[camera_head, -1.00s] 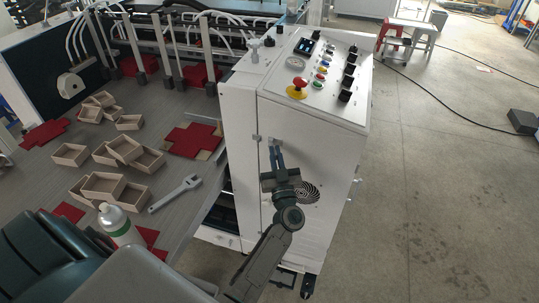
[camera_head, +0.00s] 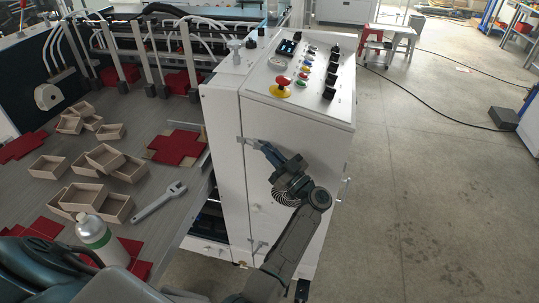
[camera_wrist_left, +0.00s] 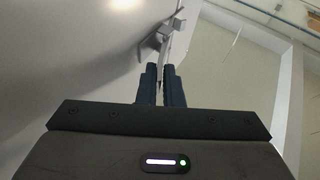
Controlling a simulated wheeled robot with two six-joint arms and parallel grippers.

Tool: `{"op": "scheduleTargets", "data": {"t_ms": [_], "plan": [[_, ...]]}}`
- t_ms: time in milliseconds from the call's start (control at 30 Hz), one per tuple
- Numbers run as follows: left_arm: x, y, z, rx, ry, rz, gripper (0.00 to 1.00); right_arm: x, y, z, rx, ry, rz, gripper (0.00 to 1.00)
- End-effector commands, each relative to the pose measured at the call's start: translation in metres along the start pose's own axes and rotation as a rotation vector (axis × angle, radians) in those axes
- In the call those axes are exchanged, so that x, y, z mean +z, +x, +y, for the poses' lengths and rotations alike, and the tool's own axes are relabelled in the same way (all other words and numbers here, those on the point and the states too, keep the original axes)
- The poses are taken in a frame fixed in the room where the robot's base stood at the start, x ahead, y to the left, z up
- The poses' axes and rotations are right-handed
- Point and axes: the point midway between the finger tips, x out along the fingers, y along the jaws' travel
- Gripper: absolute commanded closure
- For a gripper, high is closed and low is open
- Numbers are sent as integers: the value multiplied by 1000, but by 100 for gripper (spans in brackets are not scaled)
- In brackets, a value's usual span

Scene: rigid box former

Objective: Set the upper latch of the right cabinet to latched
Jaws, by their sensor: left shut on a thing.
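The white right cabinet (camera_head: 225,190) stands in the middle of the head view, under a sloped control panel. Its upper latch (camera_head: 241,140) is a small grey fitting near the top of the door's left edge. My left gripper (camera_head: 256,145) is at this latch, its fingers pointing up and left. In the left wrist view the latch (camera_wrist_left: 178,25) stands out from the white surface just beyond the fingertips (camera_wrist_left: 160,72), which are shut on its thin lever. The fingers partly hide the lever, so I cannot tell its exact setting. My right gripper is not in view.
A red emergency button (camera_head: 281,82) sits on the panel above. Left of the cabinet, a table holds wooden trays (camera_head: 105,157), red cross-shaped pieces (camera_head: 178,147), a wrench (camera_head: 160,200) and a bottle (camera_head: 95,235). The floor to the right is mostly open.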

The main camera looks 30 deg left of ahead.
Motion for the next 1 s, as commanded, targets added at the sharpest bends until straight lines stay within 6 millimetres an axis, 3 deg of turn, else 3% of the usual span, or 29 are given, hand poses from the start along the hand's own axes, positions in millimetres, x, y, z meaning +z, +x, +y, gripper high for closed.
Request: {"op": "scheduleTargets", "data": {"t_ms": [333, 400, 467, 1000], "plan": [[-3, 2, 2, -1, -3, 5, 100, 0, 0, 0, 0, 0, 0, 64], [-3, 2, 2, -1, -4, 5, 84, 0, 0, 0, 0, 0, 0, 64], [-3, 2, 1, -1, -3, 5, 74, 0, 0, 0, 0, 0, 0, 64], [-2, 1, -2, 22, -9, 1, 74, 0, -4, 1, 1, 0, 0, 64]]}}
